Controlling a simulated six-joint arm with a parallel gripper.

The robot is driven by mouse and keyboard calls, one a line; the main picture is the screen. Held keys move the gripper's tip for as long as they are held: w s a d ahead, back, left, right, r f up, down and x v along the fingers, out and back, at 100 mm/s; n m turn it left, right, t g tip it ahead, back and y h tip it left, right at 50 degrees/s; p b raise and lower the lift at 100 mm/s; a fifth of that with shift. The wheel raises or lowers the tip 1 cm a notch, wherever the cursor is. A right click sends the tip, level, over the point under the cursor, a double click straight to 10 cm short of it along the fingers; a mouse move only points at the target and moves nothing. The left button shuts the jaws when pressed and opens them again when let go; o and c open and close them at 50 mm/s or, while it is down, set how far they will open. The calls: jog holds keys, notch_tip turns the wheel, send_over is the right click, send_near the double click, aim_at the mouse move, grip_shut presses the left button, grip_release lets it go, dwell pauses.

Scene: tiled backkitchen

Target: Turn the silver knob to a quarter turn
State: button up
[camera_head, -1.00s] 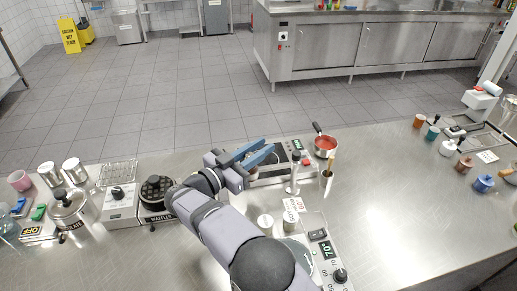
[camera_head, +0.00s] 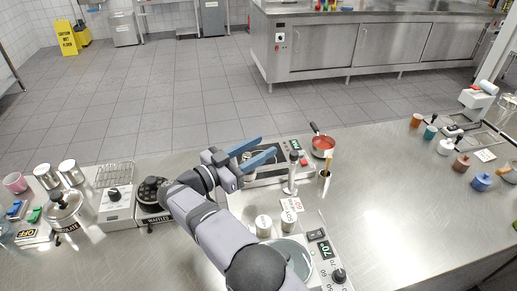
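My gripper (camera_head: 269,146), with two blue fingers, is open and empty. It is over the left part of a hotplate unit (camera_head: 277,171) with a green display and a red switch. A small round grey-silver part (camera_head: 247,157) shows between the fingers near their base; I cannot tell for sure that it is the silver knob. The gripper and wrist hide the unit's left end. I cannot make out a gap or contact between the fingers and that part.
A pan with red contents (camera_head: 322,145) stands behind right. A white upright dispenser (camera_head: 292,178) is close right of my gripper. Metal cups (camera_head: 263,226) and a unit with a black knob (camera_head: 338,275) are in front. A waffle maker (camera_head: 152,192) is left. The counter's right middle is clear.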

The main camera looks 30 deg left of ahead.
aim_at(243, 157)
jog(key=shift+b+v, duration=1.25)
jog(key=shift+v, duration=2.45)
